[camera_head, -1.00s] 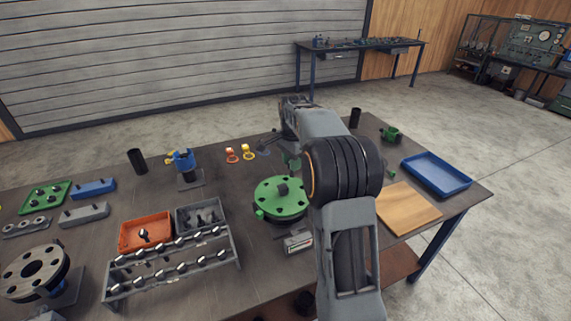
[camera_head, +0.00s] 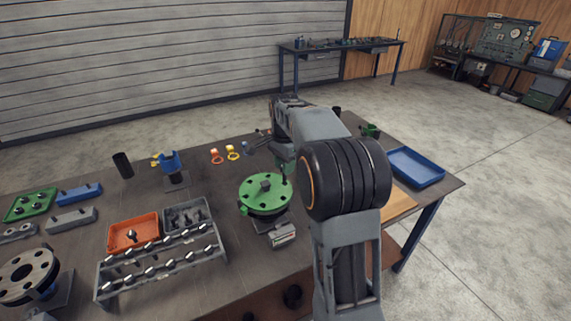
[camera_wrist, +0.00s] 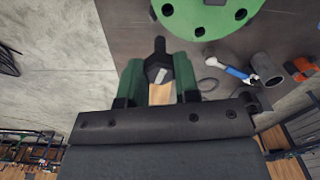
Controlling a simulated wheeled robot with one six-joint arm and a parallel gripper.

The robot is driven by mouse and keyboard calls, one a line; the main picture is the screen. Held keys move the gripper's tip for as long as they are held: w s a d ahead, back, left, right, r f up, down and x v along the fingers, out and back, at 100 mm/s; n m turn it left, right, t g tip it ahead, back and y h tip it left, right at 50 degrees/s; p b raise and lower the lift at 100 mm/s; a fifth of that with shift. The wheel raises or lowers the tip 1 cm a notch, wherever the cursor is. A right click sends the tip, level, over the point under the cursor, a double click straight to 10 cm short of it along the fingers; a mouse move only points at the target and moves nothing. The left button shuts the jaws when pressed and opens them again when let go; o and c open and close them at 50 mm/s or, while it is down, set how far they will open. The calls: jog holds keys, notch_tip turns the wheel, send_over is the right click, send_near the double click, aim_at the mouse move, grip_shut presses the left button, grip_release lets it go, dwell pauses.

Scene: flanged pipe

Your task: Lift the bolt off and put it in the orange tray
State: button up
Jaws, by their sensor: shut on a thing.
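My gripper (camera_wrist: 160,80) is shut on a dark bolt (camera_wrist: 159,62), seen between its green fingers in the wrist view. In the head view my arm hides most of the gripper, and the bolt shows small beside the far right edge of the green flange (camera_head: 258,203). The flange also shows at the top of the wrist view (camera_wrist: 203,30), apart from the bolt; several dark holes show in it. The orange tray (camera_head: 116,249) is on the table to the left and has a bolt (camera_head: 132,235) in it.
A grey bin (camera_head: 168,231) adjoins the orange tray. A grey rack (camera_head: 106,293) with several bolts stands in front of both. A blue holder (camera_head: 171,163) and a black cylinder (camera_head: 122,166) stand behind. A blue tray (camera_head: 416,168) lies at the right.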

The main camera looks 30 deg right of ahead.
jog(key=shift+r, duration=0.15)
jog(key=shift+r+p, duration=2.25)
jog(key=shift+r, duration=0.2)
jog(key=shift+f, duration=0.1)
